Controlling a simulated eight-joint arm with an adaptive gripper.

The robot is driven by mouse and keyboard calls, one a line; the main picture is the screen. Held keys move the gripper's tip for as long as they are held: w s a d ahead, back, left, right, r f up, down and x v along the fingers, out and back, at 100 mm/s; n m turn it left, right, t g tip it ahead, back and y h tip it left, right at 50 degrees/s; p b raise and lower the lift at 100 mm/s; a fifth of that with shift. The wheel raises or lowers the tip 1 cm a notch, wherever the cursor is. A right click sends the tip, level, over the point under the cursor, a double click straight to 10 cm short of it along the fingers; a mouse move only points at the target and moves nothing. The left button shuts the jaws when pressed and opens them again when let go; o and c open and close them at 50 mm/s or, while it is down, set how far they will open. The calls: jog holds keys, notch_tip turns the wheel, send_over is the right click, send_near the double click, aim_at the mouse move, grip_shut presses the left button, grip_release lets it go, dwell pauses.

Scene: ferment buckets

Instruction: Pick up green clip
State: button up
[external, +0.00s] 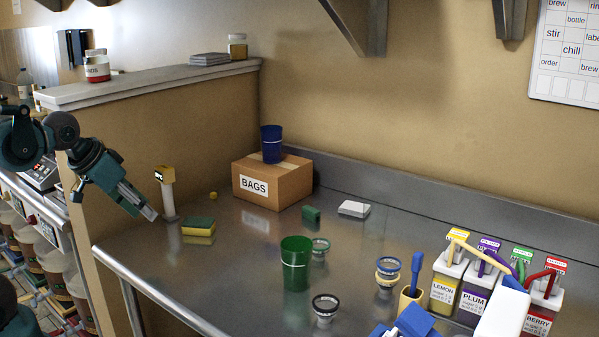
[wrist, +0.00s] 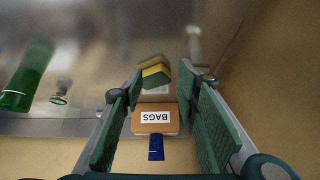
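A small dark green object (external: 311,213) lies on the steel counter just right of the cardboard box; it may be the green clip, but it is too small to be sure. I cannot make it out in the wrist view, where my left finger may hide it. My gripper (external: 150,214) is above the counter's left end, left of the sponge and far from the green object. The wrist view shows its two green-padded fingers (wrist: 166,115) spread wide with nothing held between them. The yellow-and-green sponge (external: 198,227) also shows beyond the fingertips in the wrist view (wrist: 155,72).
A yellow-topped post (external: 167,192) stands close by my gripper. The BAGS box (external: 272,182) carries a blue cup (external: 271,144). A green cup (external: 295,263), a green-rimmed jar (external: 320,249) and a white box (external: 354,209) stand farther right. Labelled bottles (external: 447,284) crowd the right end.

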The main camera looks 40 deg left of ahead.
jog(key=w+d+r+m+g+p, duration=0.1)
jog(key=w+d+r+m+p, duration=0.1)
jog(key=w+r+m, duration=0.3)
jog(key=w+d+r+g+p, duration=0.1)
jog(key=w+d+r+p, duration=0.15)
jog(key=w, duration=0.45)
jog(key=m+g+p, duration=0.5)
jog(key=m+p, duration=0.8)
jog(key=m, duration=0.1)
send_over(311, 209)
jog(key=f, duration=0.5)
jog(key=a+f, duration=0.1)
jog(key=f, duration=0.2)
jog(key=shift+s+f, duration=0.25)
jog(key=shift+f, duration=0.05)
jog(key=shift+w+d+f+m, duration=0.3)
jog(key=shift+d+f+m, duration=0.15)
jog(key=shift+f, duration=0.1)
jog(key=shift+f, duration=1.3)
jog(key=shift+f, duration=2.65)
